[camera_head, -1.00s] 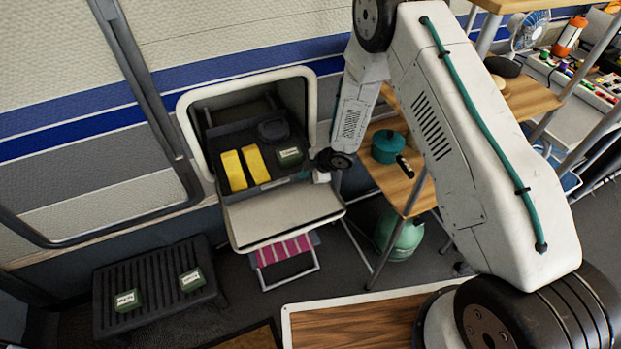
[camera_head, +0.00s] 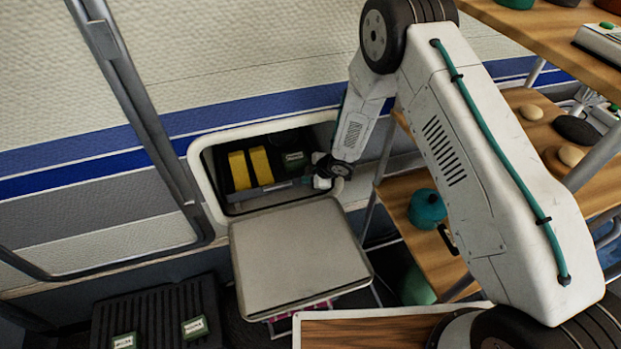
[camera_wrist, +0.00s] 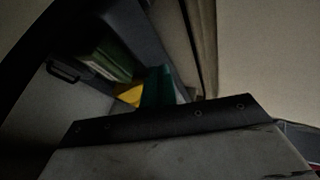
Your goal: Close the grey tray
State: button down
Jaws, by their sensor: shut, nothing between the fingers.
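The grey tray (camera_head: 262,191) sits mostly inside the wall hatch opening, low in the caravan wall. It holds two yellow packs (camera_head: 249,168) and a dark green box (camera_head: 293,160) with a white label. My gripper (camera_head: 306,181) is shut and empty at the right end of the tray's front wall. It looks close to or against that wall; contact is hard to tell. In the wrist view a teal finger (camera_wrist: 157,88) covers part of the tray's contents, with a yellow pack (camera_wrist: 129,95) behind it. The tray's rear is in shadow.
The hatch's lowered door (camera_head: 295,255) juts out below the opening and is bare.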

jog(key=shift+w+r, duration=0.1)
jog(key=shift+w, duration=0.25)
jog(key=s, duration=0.1)
jog(key=s+d, duration=0.1)
jog(key=s, duration=0.2)
jog(key=shift+s+d+r, duration=0.25)
jog(key=shift+d+r, duration=0.1)
jog(key=v, duration=0.9)
jog(key=shift+s, duration=0.15)
jog(key=shift+s+f, duration=0.1)
